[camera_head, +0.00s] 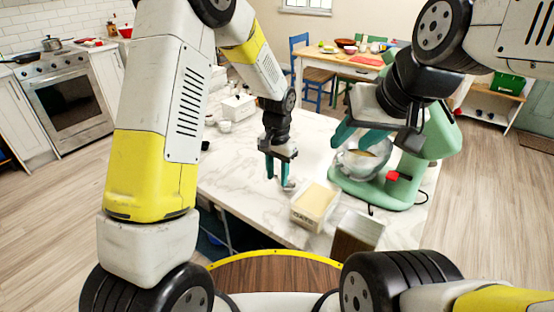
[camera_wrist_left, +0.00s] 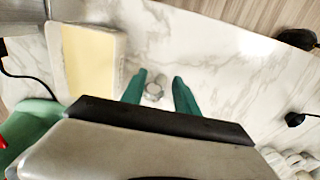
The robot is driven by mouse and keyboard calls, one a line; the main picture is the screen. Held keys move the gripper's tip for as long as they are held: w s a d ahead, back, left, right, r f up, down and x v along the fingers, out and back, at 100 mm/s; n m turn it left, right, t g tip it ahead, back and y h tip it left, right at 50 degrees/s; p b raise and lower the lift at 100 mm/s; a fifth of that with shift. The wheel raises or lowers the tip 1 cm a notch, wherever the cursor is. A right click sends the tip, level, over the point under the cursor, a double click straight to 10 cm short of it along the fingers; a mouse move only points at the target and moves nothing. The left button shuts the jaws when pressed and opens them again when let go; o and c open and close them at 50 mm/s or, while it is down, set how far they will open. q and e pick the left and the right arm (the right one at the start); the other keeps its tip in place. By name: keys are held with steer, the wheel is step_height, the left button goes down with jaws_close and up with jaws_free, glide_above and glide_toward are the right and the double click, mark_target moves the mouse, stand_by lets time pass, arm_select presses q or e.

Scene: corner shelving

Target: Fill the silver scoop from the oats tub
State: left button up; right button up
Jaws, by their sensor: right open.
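The oats tub (camera_head: 315,205) is a pale box labelled OATS with a cream top surface, near the front edge of the marble table. In the left wrist view the tub (camera_wrist_left: 90,62) lies left of my fingers. A small silver object (camera_head: 288,185), apparently the scoop, is beside the tub. My left gripper (camera_head: 281,177) points down over it. In the left wrist view the silver piece (camera_wrist_left: 154,90) shows between my open teal fingertips (camera_wrist_left: 159,88), with gaps on both sides. My right gripper (camera_head: 358,137) is open by the mixer bowl; nothing is seen held in it.
A green stand mixer (camera_head: 405,175) with a metal bowl (camera_head: 362,160) stands right of the tub. A second box (camera_head: 357,233) is at the table's front edge. White containers (camera_head: 239,107) stand farther back. Bare marble (camera_head: 235,170) lies left of my left gripper.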

arm_select(q)
jaws_close()
steer(key=shift+r, duration=2.55)
